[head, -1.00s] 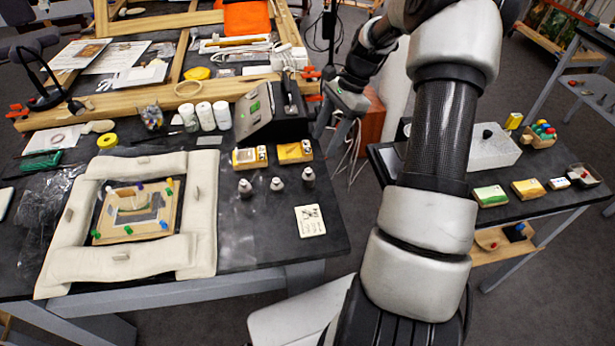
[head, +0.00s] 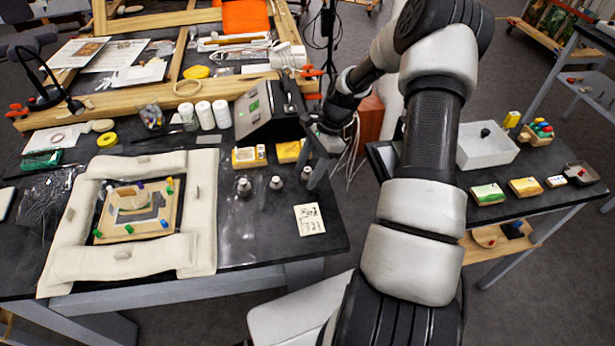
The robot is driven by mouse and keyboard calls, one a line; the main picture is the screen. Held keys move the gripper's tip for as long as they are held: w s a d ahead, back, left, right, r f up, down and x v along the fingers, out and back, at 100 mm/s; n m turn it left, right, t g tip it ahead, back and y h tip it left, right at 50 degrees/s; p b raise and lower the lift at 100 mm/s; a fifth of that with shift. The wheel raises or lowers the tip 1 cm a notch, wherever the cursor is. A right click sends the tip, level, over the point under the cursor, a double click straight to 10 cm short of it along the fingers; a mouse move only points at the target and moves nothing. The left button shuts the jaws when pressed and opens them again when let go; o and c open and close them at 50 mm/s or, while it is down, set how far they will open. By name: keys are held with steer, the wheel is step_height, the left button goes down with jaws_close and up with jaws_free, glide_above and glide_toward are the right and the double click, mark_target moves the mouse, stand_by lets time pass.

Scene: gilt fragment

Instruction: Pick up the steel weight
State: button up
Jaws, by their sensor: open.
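Three small steel weights with knobs stand upright in a row on the black table: a left one (head: 243,187), a middle one (head: 276,183) and a right one (head: 306,174). Which one the task means cannot be told. My gripper (head: 311,168) is open and empty, pointing down near the right weight. One finger overlaps the right edge of that weight in the picture; whether they touch cannot be told. The other finger is hard to make out.
Two yellow boxes (head: 249,156) stand just behind the weights, with a dark instrument case (head: 268,112) farther back. A padded frame (head: 202,215) with a gilt fragment is at left. Bare table lies between it and the card.

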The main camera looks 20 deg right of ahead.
steer(key=c, duration=1.1)
steer(key=shift+r, duration=0.15)
